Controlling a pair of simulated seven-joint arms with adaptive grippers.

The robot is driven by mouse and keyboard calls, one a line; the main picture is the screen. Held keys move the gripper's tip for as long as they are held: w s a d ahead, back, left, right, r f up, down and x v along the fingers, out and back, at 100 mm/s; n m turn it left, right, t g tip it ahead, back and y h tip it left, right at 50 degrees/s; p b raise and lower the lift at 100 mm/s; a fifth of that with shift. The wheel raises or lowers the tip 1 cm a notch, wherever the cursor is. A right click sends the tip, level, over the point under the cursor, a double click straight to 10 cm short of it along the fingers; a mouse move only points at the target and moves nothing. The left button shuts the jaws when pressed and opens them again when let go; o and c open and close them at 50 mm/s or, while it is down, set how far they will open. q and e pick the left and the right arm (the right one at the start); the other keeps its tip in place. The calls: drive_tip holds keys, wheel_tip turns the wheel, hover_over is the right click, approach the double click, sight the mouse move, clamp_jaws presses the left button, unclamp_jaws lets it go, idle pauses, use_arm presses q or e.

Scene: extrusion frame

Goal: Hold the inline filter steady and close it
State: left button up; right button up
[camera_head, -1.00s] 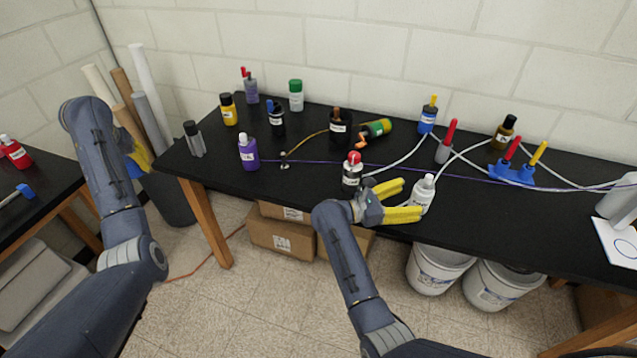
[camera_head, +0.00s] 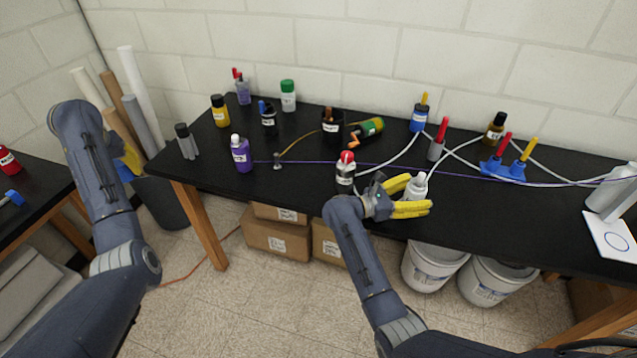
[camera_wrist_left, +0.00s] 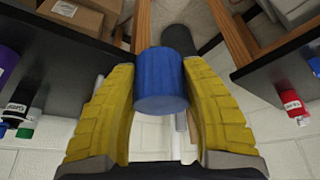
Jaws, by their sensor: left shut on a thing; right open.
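No part is labelled legibly as the inline filter, so I cannot tell which one it is. A blue cylinder (camera_wrist_left: 160,85) sits between the yellow fingers of my left gripper (camera_head: 131,160), which is shut on it, off the bench's left end. In the head view, the arm mostly hides that gripper. My right gripper (camera_head: 418,196) is open at the bench's front edge. Its yellow fingers lie on either side of a white bottle (camera_head: 417,186). Inline on white tubing are a blue body with a yellow handle (camera_head: 419,118), a grey one with a red handle (camera_head: 437,143) and a blue double-handled piece (camera_head: 504,170).
A red-capped bottle (camera_head: 346,172) stands close to the right gripper. A purple bottle (camera_head: 241,154), a dark cup (camera_head: 332,128) and several other bottles stand further left and back. A purple cord crosses the black bench (camera_head: 300,200). Buckets (camera_head: 432,266) and boxes are below.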

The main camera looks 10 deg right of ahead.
drive_tip(key=shift+d, duration=0.1)
idle(0.3)
drive_tip(key=c, duration=1.3)
drive_tip(key=shift+c, duration=0.2)
wheel_tip(320, 180, up, 20)
drive_tip(key=o, duration=0.6)
drive_tip(key=c, duration=0.9)
drive_tip(key=shift+c, duration=0.2)
